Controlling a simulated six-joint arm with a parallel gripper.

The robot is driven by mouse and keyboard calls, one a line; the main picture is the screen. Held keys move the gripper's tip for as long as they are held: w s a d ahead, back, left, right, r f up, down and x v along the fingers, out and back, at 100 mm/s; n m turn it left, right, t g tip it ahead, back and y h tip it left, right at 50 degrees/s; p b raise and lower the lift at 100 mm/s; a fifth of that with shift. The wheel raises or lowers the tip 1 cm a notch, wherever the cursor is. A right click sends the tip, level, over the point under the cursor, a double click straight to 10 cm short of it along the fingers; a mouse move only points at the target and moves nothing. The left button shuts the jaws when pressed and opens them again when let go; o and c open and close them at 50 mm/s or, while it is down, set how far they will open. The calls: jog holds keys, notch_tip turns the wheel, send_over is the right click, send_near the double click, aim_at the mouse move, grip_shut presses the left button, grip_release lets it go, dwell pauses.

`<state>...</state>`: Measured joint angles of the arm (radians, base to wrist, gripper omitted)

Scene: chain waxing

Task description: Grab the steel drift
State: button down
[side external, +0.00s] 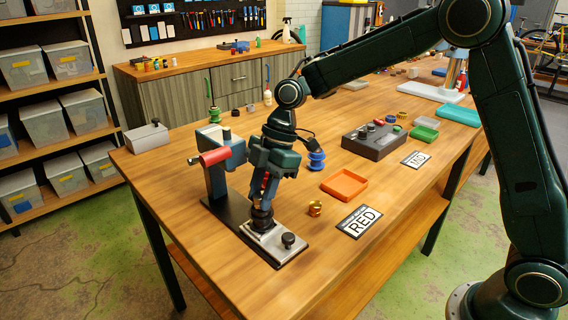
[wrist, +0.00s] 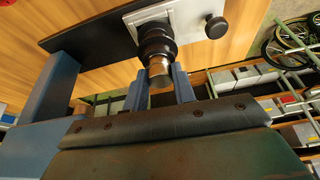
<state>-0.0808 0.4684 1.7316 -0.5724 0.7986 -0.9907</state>
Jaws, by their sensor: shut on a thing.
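The steel drift (wrist: 160,74) is a short bright metal cylinder between my gripper's two blue-grey fingers in the wrist view. My gripper (wrist: 160,88) is shut on it. The far end of the drift meets a black ringed piece (wrist: 156,42), which stands on a silver plate (wrist: 190,18). In the side view my gripper (side external: 263,200) points down over the black ringed piece (side external: 262,218) on the silver plate (side external: 275,240). The drift itself is mostly hidden there by the fingers. I cannot tell whether the drift is joined to the black piece or only touches it.
A blue press with a red cylinder (side external: 213,157) stands close left of my gripper on the black base (side external: 225,212). A black knob (side external: 288,239) sits on the plate.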

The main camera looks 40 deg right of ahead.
notch_tip(320, 180, up, 10)
dwell(0.7)
dwell(0.5)
